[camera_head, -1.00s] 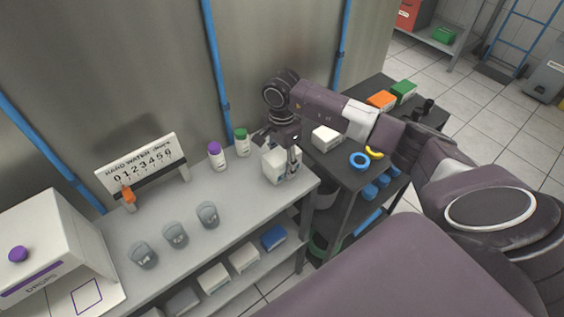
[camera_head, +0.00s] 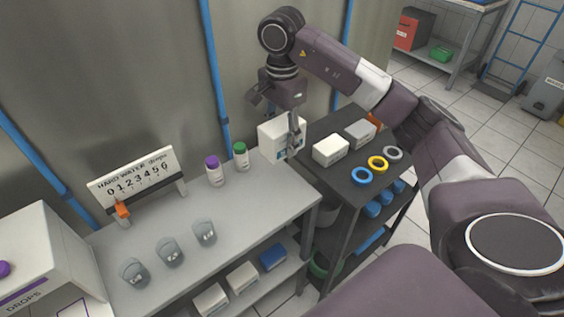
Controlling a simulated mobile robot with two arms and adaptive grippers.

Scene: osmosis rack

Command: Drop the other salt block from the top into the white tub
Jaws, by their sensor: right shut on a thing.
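My right gripper (camera_head: 279,112) is shut on a white block (camera_head: 270,138) with a bluish mark on its front. It holds the block upright over the far right end of the grey bench, and one finger shows along its front. The block looks raised above the bench. My left gripper is not in view.
The dark cart (camera_head: 318,182) carries a white box (camera_head: 330,150), a grey box (camera_head: 361,132) and coloured rings. Purple-capped (camera_head: 214,172) and green-capped (camera_head: 240,157) bottles stand near the held block. Several cups and a number sign (camera_head: 135,180) are further left.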

